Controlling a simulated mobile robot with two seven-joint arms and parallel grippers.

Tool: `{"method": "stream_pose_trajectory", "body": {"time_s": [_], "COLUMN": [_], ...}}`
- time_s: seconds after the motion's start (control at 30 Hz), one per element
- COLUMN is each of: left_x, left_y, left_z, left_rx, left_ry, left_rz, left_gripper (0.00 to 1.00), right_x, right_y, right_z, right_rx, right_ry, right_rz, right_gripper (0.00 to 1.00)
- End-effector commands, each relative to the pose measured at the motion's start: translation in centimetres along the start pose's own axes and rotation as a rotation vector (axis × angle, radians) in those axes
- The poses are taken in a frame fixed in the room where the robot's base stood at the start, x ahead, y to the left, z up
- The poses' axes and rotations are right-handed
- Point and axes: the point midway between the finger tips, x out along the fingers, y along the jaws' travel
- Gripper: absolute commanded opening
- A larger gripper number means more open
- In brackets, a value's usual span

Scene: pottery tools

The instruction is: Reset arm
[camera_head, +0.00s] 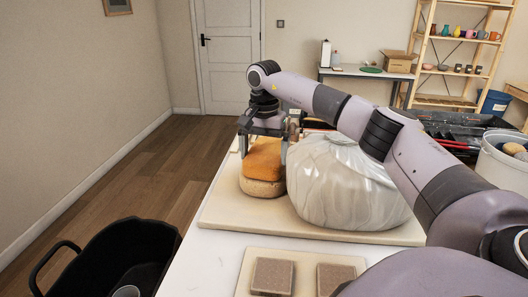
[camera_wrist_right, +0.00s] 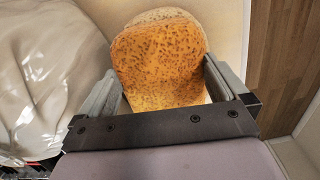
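My right gripper (camera_head: 264,148) hangs pointing down over an orange sponge (camera_head: 263,160) that rests on a paler tan sponge (camera_head: 262,187). In the right wrist view, the gripper's two fingers (camera_wrist_right: 162,78) stand wide apart on either side of the speckled orange sponge (camera_wrist_right: 160,62). A small pale gap shows by the right finger; whether the left finger touches the sponge is hard to tell. The tan sponge (camera_wrist_right: 165,15) shows behind the orange one. My right arm reaches in from the right, above a plastic-wrapped bundle. My left gripper is not in view.
The wrapped bundle (camera_head: 345,195) stands close right of the sponges on a cream board (camera_head: 225,212). Two brown blocks (camera_head: 272,276) lie on a smaller board in front. A black tub (camera_head: 120,255) is at lower left. A white bucket (camera_head: 500,165) and dark tool trays are at right.

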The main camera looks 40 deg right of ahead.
Motion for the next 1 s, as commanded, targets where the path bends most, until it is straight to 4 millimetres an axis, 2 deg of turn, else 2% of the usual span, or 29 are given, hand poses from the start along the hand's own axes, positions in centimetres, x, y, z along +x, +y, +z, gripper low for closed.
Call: {"method": "stream_pose_trajectory", "body": {"time_s": [0.13, 0.4, 0.5, 1.0], "left_x": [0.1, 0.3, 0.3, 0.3], "left_y": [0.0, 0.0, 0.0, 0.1], "left_z": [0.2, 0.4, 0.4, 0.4], "left_rx": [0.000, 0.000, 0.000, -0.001], "left_ry": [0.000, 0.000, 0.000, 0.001], "left_rz": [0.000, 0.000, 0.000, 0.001], "left_gripper": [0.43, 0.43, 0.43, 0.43], "right_x": [-1.5, -5.8, -6.7, -7.1], "right_y": [-0.1, -0.1, 0.0, 0.0], "right_z": [0.0, 0.0, 0.0, 0.0], "right_rx": [0.000, -0.001, 0.000, -0.001], "right_ry": [0.002, 0.002, 0.001, 0.000], "right_rz": [-0.004, -0.004, -0.001, -0.001], "right_gripper": [1.00, 1.00, 1.00, 1.00]}}
